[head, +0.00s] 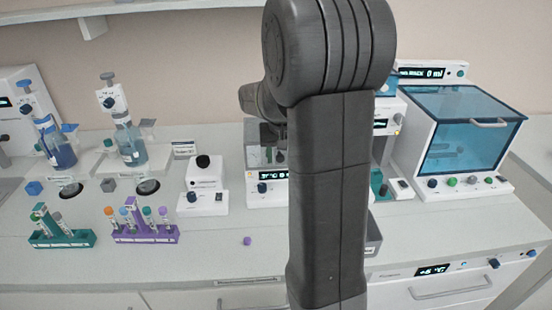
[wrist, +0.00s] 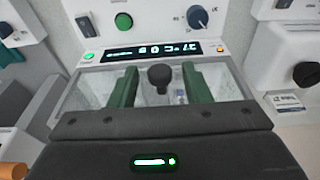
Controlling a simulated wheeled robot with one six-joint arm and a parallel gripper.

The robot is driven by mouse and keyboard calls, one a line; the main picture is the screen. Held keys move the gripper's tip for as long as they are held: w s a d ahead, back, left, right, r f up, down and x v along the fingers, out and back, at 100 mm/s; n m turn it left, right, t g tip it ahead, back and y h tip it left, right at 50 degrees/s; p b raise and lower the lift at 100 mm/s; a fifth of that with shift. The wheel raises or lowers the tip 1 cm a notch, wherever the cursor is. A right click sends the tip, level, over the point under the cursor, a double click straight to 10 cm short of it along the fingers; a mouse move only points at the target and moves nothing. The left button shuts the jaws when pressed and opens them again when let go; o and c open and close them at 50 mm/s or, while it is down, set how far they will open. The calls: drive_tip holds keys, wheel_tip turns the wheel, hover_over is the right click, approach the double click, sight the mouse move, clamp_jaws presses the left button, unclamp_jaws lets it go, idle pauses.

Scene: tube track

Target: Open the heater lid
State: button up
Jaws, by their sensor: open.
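The heater (head: 251,176) is a white unit with a lit display, partly hidden behind my arm in the head view. In the wrist view its display (wrist: 152,49) appears upside down. Its clear lid (wrist: 160,98) is down and carries a black knob (wrist: 160,78). My gripper (wrist: 160,72) is open, with one green finger left and one right of the knob, with gaps on both sides. Whether the fingertips reach down to knob height is hard to tell. In the head view my arm mostly hides the gripper.
A white device with a black knob (head: 203,168) stands left of the heater. A purple tube rack (head: 150,235) and a green tube rack (head: 62,238) are at front left. A blue-lidded box (head: 465,135) stands right. The front middle counter is mostly clear.

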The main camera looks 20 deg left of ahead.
drive_tip(key=c, duration=0.7)
drive_tip(key=r+p, duration=0.1)
drive_tip(key=w+r+p, duration=0.1)
drive_tip(key=r+p, duration=0.1)
drive_tip(key=shift+a+r, duration=0.15)
drive_tip(key=shift+a, duration=0.05)
drive_tip(key=shift+w+a+r, duration=0.1)
drive_tip(key=shift+w+r, duration=0.05)
drive_tip(key=shift+r, duration=0.15)
drive_tip(key=p, duration=0.1)
drive_tip(key=w+r+p, duration=0.1)
drive_tip(key=r+p, duration=0.1)
drive_tip(key=shift+w+a+r, duration=0.15)
drive_tip(key=shift+a+r, duration=0.1)
drive_tip(key=shift+a, duration=0.05)
drive_tip(key=shift+w+a+r, duration=0.15)
drive_tip(key=shift+w+r, duration=0.1)
drive_tip(key=shift+p, duration=0.3)
